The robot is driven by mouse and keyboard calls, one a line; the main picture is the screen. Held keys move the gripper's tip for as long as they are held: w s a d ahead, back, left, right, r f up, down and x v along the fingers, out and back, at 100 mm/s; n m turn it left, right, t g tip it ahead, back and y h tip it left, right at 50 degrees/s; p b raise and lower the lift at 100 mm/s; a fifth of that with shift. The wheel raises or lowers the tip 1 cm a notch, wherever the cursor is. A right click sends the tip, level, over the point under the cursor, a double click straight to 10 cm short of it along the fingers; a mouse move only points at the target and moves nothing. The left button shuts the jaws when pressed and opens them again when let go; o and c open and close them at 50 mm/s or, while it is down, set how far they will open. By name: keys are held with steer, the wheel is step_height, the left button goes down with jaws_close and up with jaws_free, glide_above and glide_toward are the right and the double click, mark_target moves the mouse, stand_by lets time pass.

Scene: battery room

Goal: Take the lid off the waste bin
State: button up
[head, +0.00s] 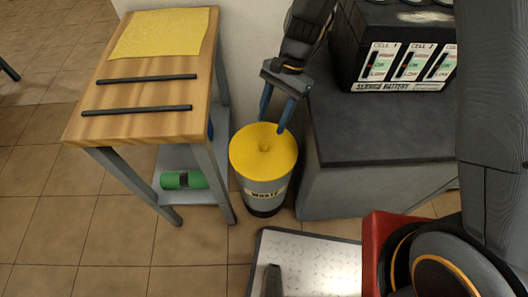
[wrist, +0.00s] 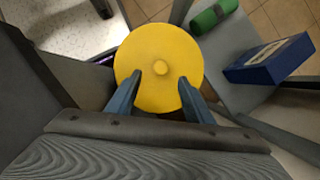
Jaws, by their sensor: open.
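The waste bin (head: 265,192) is a grey cylinder with a "WASTE" label, standing upright on the tiled floor between the wooden table and the dark cabinet. Its round yellow lid (head: 262,160) sits on top and has a small knob (head: 265,147) in the middle. The lid also fills the centre of the wrist view (wrist: 165,95), with the knob (wrist: 160,68) just beyond my fingertips. My gripper (head: 276,115) is open and empty, pointing down over the back part of the lid. In the wrist view the two blue fingers (wrist: 161,78) lie either side of the knob's line, apart from it.
A wooden-topped table (head: 150,60) stands left, holding a yellow cloth (head: 160,33) and two dark rods. Its lower shelf holds a green roll (head: 184,180) and a blue box (wrist: 268,60). A dark-topped cabinet (head: 385,130) with a service battery (head: 400,55) stands close right of the bin.

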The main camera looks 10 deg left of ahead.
mark_target(264, 142)
steer(key=b+x, duration=0.1)
steer(key=x, duration=0.7)
steer(key=shift+w, duration=0.1)
steer(key=shift+r, duration=0.1)
jaws_close()
